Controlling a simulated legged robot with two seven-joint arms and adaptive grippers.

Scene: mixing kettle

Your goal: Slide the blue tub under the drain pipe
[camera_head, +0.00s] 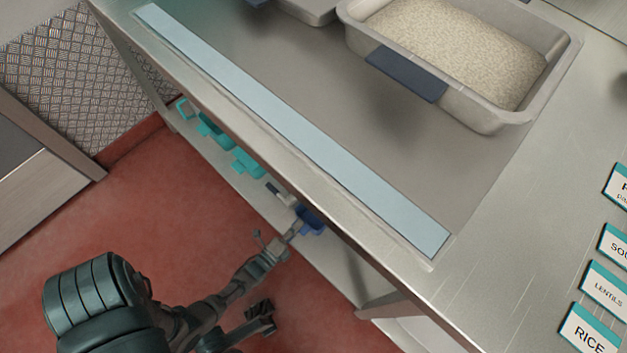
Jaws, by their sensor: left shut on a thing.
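A small part of the blue tub (312,222) shows on the low shelf under the counter, partly hidden by the counter's front edge. My left arm reaches in from the lower left. My left gripper (296,229) is at the tub's near side and is shut on it, at the shelf's outer edge. The drain pipe cannot be made out in this view.
The steel counter (480,262) hangs over the low shelf (262,204). Teal items (245,163) sit on the shelf further left. A metal tray of grains (520,112) stands on the counter. Name cards (590,330) lie at right. The red floor (130,205) is clear.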

